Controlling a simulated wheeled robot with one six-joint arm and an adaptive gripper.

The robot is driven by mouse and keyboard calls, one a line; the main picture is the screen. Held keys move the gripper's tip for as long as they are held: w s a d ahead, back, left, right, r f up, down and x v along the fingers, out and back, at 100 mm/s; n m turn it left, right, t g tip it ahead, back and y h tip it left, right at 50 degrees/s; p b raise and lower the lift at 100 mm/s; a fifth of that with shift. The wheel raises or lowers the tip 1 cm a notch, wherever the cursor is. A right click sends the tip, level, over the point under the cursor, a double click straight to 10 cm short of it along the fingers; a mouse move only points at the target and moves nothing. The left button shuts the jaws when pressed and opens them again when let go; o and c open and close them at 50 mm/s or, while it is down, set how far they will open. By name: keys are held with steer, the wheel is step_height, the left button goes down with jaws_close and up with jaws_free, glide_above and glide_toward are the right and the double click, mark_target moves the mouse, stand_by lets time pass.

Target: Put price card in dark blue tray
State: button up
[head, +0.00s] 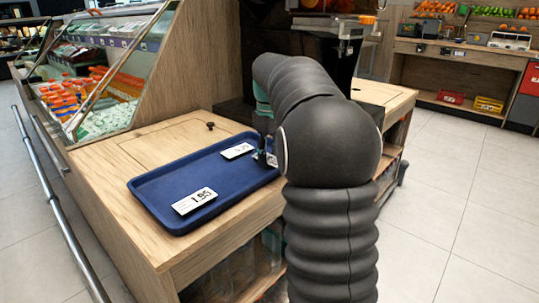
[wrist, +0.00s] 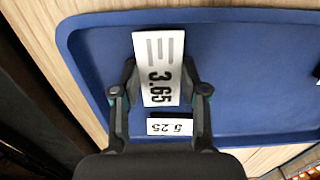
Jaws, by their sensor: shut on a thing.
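The dark blue tray (head: 165,187) lies on the wooden counter, and its bare floor shows in the wrist view (wrist: 245,75). My gripper (wrist: 159,66) is shut on the white price card marked 3.65 (wrist: 161,50), with a fingertip at each long edge. This card shows at the tray's right end in the head view (head: 272,160), partly hidden by my arm. I cannot tell whether it touches the tray floor. A card marked 5.25 (wrist: 168,127) lies in the tray nearer my palm; it also shows in the head view (head: 237,151). A card marked 1.95 (head: 195,201) lies at the tray's near-left end.
A glass-fronted display case (head: 110,60) with bottles stands behind the counter at left. A dark machine (head: 305,45) stands behind my arm. A metal rail (head: 45,175) runs along the left. The tray's middle is free between the cards.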

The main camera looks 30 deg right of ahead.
mark_target(270, 159)
steer(key=o, duration=1.1)
steer(key=shift+f, duration=0.1)
step_height(270, 159, up, 12)
steer(key=p, duration=0.3)
steer(key=s+a+m+t, duration=0.1)
steer(key=s+a, duration=0.5)
steer(key=s+a+f+m+t, duration=0.1)
steer(key=s+a+f, duration=0.3)
steer(key=s, duration=0.3)
steer(key=s+a+f+m+t, duration=0.1)
steer(key=s+a+f+t, duration=0.1)
steer(key=s+f, duration=0.4)
steer(key=s+a+f+m+t, duration=0.1)
steer(key=s+a+f, duration=0.4)
steer(key=s, duration=0.3)
steer(key=shift+s+a+f+t, duration=0.2)
steer(key=shift+s+a+t, duration=0.1)
steer(key=shift+s, duration=0.05)
